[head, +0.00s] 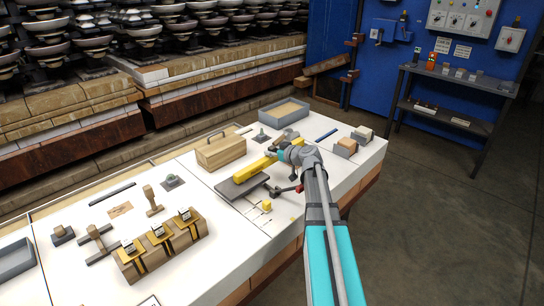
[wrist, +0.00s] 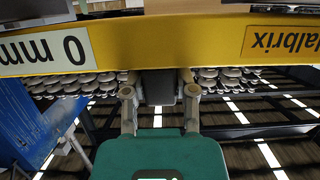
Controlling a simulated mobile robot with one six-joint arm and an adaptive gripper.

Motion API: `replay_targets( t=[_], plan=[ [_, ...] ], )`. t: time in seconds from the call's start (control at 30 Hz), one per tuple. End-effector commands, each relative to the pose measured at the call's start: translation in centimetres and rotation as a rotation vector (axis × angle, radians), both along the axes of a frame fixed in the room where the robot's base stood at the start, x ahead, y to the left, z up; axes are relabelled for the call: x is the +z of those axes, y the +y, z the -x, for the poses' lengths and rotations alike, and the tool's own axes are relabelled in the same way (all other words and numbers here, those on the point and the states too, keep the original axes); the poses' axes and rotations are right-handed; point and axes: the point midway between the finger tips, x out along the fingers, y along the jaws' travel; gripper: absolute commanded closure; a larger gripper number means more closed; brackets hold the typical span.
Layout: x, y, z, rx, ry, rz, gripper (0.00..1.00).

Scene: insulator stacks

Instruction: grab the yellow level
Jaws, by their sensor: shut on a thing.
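The yellow level (head: 256,168) is a long yellow bar over the white table, slanting from a dark grey plate up to my gripper (head: 292,153). In the wrist view the level (wrist: 160,46) crosses the top of the picture, with a "0 mm" label at left and dark lettering at right. My gripper (wrist: 160,88) is shut on the level near its middle in that view. The arm hides part of the bar in the head view. I cannot tell whether the level touches the plate.
A wooden box with a handle (head: 221,152) stands just left of the level. The dark grey plate (head: 240,188) lies below it. A grey tray (head: 284,112) is behind, and small blocks in grey holders (head: 346,148) are at right. Insulator stacks (head: 98,45) line the back.

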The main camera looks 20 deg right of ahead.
Motion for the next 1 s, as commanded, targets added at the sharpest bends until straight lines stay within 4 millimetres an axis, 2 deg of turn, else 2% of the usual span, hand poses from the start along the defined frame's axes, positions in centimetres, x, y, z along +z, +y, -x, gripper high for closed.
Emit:
replay_targets(
  t=[0.37, 0.67, 1.0],
  plan=[
    [1.1, 0.0, 0.0, 0.0, 0.0, 0.0, 1.0],
    [3.7, 0.1, 0.0, 0.001, 0.0, 0.0, 1.0],
    [7.6, 0.1, 3.5, 0.0, -0.001, -0.001, 1.0]
  ],
)
